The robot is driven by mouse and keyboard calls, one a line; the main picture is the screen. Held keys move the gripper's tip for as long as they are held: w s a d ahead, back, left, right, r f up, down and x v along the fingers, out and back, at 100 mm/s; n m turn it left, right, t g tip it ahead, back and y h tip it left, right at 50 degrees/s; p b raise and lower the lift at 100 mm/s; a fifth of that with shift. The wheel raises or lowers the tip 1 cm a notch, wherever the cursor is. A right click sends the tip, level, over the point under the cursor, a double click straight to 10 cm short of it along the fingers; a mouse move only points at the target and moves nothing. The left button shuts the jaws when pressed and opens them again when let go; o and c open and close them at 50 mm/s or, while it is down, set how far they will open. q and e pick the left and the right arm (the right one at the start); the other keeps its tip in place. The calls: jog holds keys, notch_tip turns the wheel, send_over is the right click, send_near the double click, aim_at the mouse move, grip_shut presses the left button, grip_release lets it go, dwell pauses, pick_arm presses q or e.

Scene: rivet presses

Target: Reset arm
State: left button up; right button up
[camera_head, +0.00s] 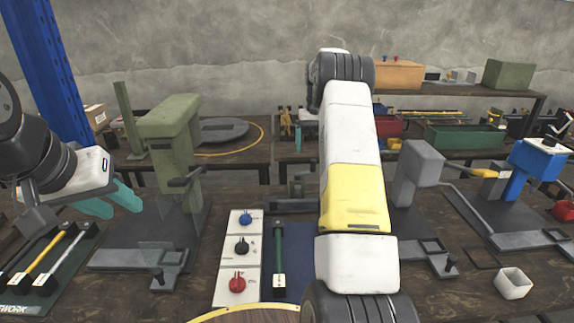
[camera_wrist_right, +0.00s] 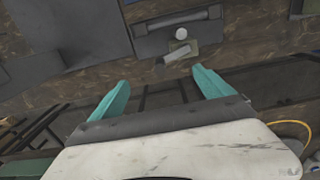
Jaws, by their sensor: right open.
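My left gripper (camera_head: 124,211) is at the left in the head view, above the table beside the green press (camera_head: 172,135). Its two teal fingers are apart with nothing between them. My right arm rises through the middle of the head view, and its gripper is hidden there. In the right wrist view my right gripper (camera_wrist_right: 160,75) is open and empty, its teal fingers wide apart. Beyond the fingertips a grey plate (camera_wrist_right: 150,40) with a small pale round part lies on the brown tabletop.
A grey press (camera_head: 416,170) and a blue press (camera_head: 537,162) stand right of my right arm. A white panel with coloured knobs (camera_head: 240,262) lies at centre front. A white open box (camera_head: 513,283) stands at the right. Tools on a mat (camera_head: 45,285) lie at the left.

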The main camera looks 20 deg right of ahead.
jog(key=shift+r, duration=0.1)
jog(key=s+a+r+n+t+y, duration=0.1)
jog(key=s+a+r+t, duration=0.1)
jog(key=s+a+r, duration=0.55)
jog(key=s+a+r+n+t, duration=0.1)
jog(key=s+a+r, duration=0.4)
jog(key=s+r, duration=0.4)
jog(key=s+a+t, duration=0.1)
jog(key=s+a, duration=0.2)
jog(key=s, duration=0.4)
jog(key=s+a+f+n+t, duration=0.1)
jog(key=s+a, duration=0.2)
jog(key=s, duration=0.4)
jog(key=s+a+f+t+y, duration=0.1)
jog(key=s+a, duration=0.2)
jog(key=s, duration=0.5)
jog(key=shift+a+f, duration=0.2)
jog(key=shift+a, duration=0.15)
